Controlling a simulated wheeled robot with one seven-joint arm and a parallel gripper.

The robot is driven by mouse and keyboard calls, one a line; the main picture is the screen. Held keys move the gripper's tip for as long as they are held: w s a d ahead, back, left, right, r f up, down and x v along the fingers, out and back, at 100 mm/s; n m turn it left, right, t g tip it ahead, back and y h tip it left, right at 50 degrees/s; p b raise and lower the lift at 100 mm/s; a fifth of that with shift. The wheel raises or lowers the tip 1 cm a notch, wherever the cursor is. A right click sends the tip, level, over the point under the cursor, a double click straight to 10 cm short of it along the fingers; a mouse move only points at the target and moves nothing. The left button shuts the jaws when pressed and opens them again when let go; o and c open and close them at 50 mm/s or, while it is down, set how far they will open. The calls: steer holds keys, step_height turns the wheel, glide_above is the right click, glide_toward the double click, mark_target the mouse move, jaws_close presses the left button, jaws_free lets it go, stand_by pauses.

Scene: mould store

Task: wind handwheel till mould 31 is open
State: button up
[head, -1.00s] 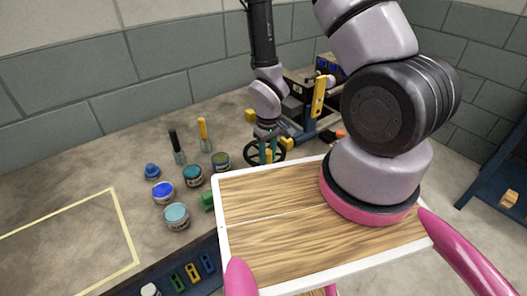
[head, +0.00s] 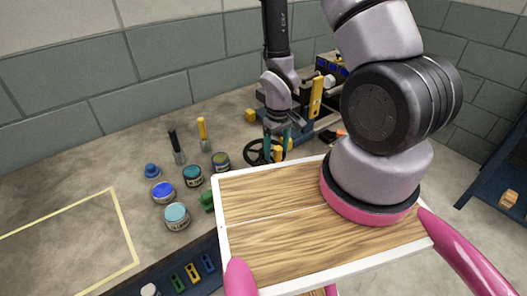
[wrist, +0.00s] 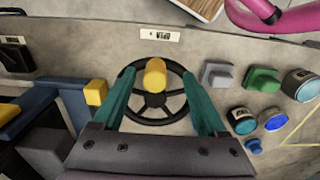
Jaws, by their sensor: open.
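The black handwheel (wrist: 134,103) lies below my gripper in the wrist view, and its rim also shows in the head view (head: 247,155). Its yellow knob (wrist: 155,74) stands up between my two teal fingers, with a visible gap on both sides. My gripper (wrist: 158,80) is open around the knob; in the head view my gripper (head: 277,149) is over the right part of the wheel. The blue mould machine with a yellow upright (head: 316,97) stands behind, partly hidden by my arm. I cannot tell how far the mould is open.
A white label (wrist: 160,35) lies beside the wheel, too small to read. Several paint pots, such as a teal one (head: 176,215), a green block (head: 207,200) and two upright-handled tools (head: 204,135) are to the left. A yellow outline (head: 128,228) marks clear bench.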

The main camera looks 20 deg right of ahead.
steer(key=shift+r, duration=3.6)
steer(key=shift+w+r, duration=0.1)
steer(key=w+d+r+m+t, duration=0.2)
steer(key=r+m, duration=0.1)
steer(key=r, duration=0.8)
steer(key=w+d+r+m+t, duration=0.1)
steer(key=w+r+m+t, duration=0.1)
steer(key=r, duration=0.9)
steer(key=s+r+m+t+y, duration=0.1)
steer(key=s+r+m, duration=0.1)
steer(key=s+r, duration=0.3)
steer(key=s+d+r+m+t+y, duration=0.1)
steer(key=s+r, duration=0.4)
steer(key=r, duration=0.7)
steer(key=shift+r+m+t, duration=0.25)
steer(key=shift+m+t, duration=0.15)
steer(key=shift+t, duration=0.2)
steer(key=shift+s, duration=0.1)
